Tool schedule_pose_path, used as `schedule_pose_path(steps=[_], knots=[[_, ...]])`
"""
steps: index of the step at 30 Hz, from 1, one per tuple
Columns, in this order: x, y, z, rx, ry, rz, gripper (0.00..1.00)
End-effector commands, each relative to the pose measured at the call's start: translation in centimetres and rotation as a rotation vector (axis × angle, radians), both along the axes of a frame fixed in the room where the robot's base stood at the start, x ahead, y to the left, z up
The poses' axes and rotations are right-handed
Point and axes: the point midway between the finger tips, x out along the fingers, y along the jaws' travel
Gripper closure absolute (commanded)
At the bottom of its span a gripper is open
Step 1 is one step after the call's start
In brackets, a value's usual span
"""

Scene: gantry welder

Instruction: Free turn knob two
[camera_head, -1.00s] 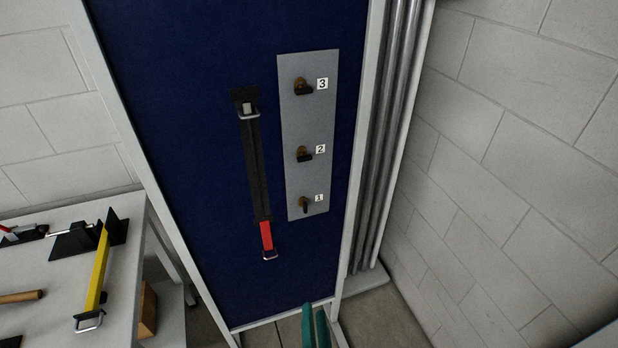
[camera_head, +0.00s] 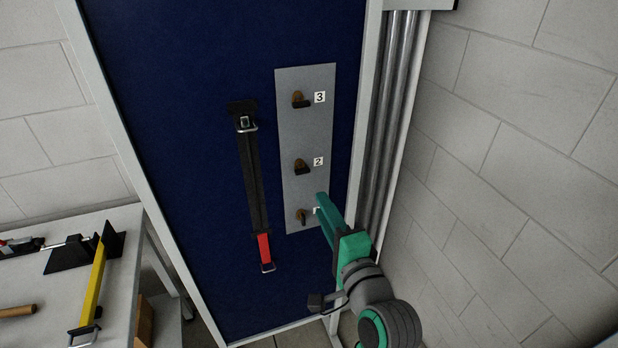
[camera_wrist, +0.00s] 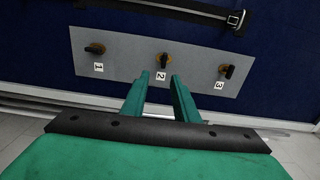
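Turn knob two (camera_head: 302,167) is a dark lever on a brown-orange base, in the middle of a grey plate (camera_head: 291,130) on a blue panel. The label 2 is beside it. Its lever points sideways in the head view; it also shows in the wrist view (camera_wrist: 163,60). Knob three (camera_head: 300,100) is above it and knob one (camera_head: 302,216) below. My green gripper (camera_head: 318,203) is near the plate's lower right edge, covering label 1. In the wrist view its fingers (camera_wrist: 160,82) are apart with nothing between them, and knob two is just beyond their tips.
A black strap-like bar with a red end (camera_head: 254,190) hangs left of the plate. Grey vertical pipes (camera_head: 398,90) stand at the right beside a block wall. A table (camera_head: 60,280) with a yellow-handled tool (camera_head: 93,285) is at the lower left.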

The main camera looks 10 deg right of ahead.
Motion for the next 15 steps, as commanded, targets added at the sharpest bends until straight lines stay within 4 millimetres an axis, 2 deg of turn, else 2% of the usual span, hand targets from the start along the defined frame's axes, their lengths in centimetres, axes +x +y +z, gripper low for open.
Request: schedule_pose_path(steps=[3,8,15], knots=[[0.2,0.2,0.9,0.013,-0.003,0.015,0.73],[1.4,0.4,0.9,0.016,0.000,0.017,0.73],[5.2,0.8,0.9,0.015,-0.001,0.010,0.73]])
